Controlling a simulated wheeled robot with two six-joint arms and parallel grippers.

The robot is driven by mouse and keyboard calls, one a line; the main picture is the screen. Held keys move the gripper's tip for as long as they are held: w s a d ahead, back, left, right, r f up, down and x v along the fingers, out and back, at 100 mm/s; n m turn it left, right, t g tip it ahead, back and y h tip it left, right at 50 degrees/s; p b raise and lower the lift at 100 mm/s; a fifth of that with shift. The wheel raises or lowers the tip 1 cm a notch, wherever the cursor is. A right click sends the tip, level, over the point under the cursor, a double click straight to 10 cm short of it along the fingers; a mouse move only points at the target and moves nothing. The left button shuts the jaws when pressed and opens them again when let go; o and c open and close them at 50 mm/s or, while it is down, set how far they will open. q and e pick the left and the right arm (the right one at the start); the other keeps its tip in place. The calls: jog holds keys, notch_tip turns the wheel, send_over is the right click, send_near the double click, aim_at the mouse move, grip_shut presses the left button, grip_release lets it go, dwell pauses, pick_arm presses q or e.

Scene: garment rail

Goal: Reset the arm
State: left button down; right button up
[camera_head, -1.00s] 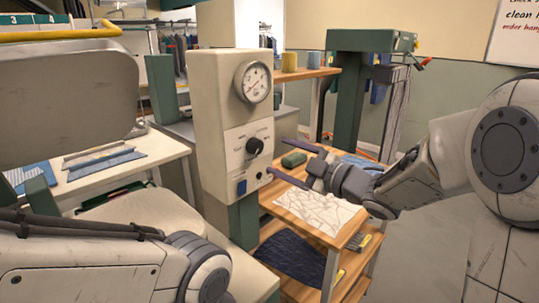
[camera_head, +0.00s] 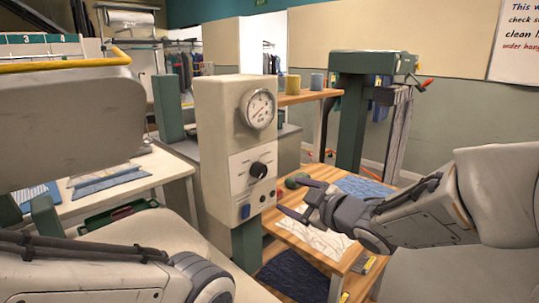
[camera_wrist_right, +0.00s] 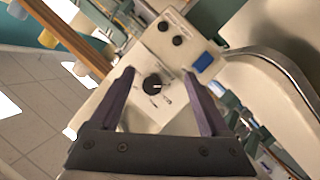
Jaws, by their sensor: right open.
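My right gripper (camera_head: 288,196) is open and empty. It is in front of and to the right of the cream control box (camera_head: 219,130), over the wooden cart. In the right wrist view the fingers (camera_wrist_right: 159,74) frame the box's black knob (camera_wrist_right: 152,86), with a gap that I cannot measure. The knob (camera_head: 258,170) also shows in the head view, below a round gauge (camera_head: 258,109). A blue switch (camera_head: 245,211) is low on the panel. My left arm enters at the lower left; its gripper is out of view.
The wooden cart (camera_head: 336,270) below my right gripper holds pale cloth (camera_head: 318,238), blue cloth (camera_head: 363,187) and a green item (camera_head: 297,180). A green post stand (camera_head: 352,125) rises behind. A large grey padded panel (camera_head: 60,121) fills the left.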

jog(key=s+f+m+g+h+p, duration=0.1)
jog(key=s+g, duration=0.3)
jog(key=s, duration=0.6)
jog(key=s+a+f+m+g+h+p, duration=0.1)
jog(key=s+f+m+g+h+p, duration=0.1)
jog(key=s, duration=0.8)
jog(key=s+a+f+m+g+h+p, duration=0.1)
jog(key=s+f+g, duration=0.4)
jog(key=s, duration=0.6)
jog(key=shift+a+f+m+g+h+p, duration=0.25)
jog(key=shift+m+g+h+p, duration=0.3)
jog(key=shift+m+g+h, duration=0.6)
